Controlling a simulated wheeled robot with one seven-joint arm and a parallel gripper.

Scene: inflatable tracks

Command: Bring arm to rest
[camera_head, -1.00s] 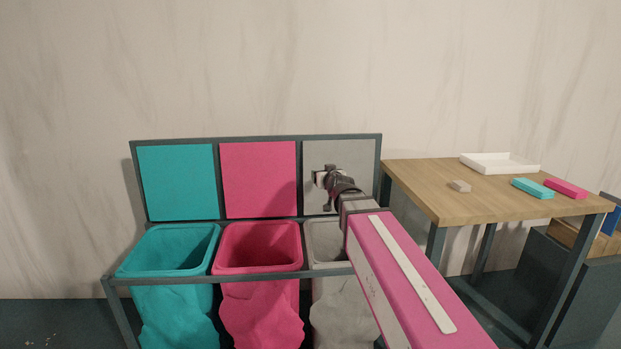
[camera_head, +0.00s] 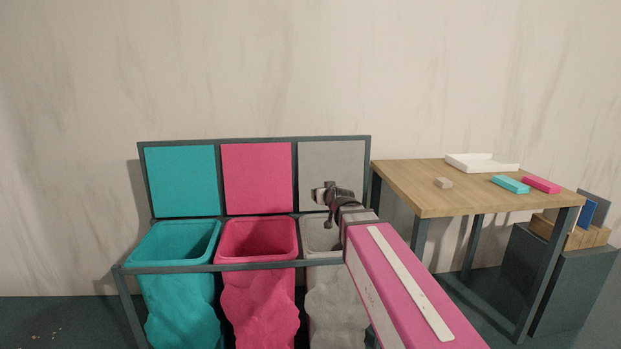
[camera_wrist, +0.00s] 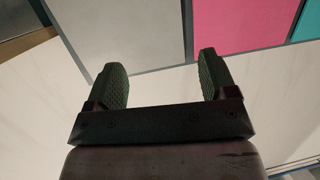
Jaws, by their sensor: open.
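My gripper (camera_head: 320,195) is at the end of my pink arm, which reaches forward from the lower right in the head view. It is in front of the grey panel, above the grey bin (camera_head: 318,235). In the wrist view my gripper (camera_wrist: 161,85) shows two dark green textured fingers set wide apart with nothing between them. Beyond them are the grey panel (camera_wrist: 120,35) and part of the pink panel (camera_wrist: 235,22).
A teal bin (camera_head: 178,240) and a pink bin (camera_head: 256,240) stand left of the grey one in a dark frame.

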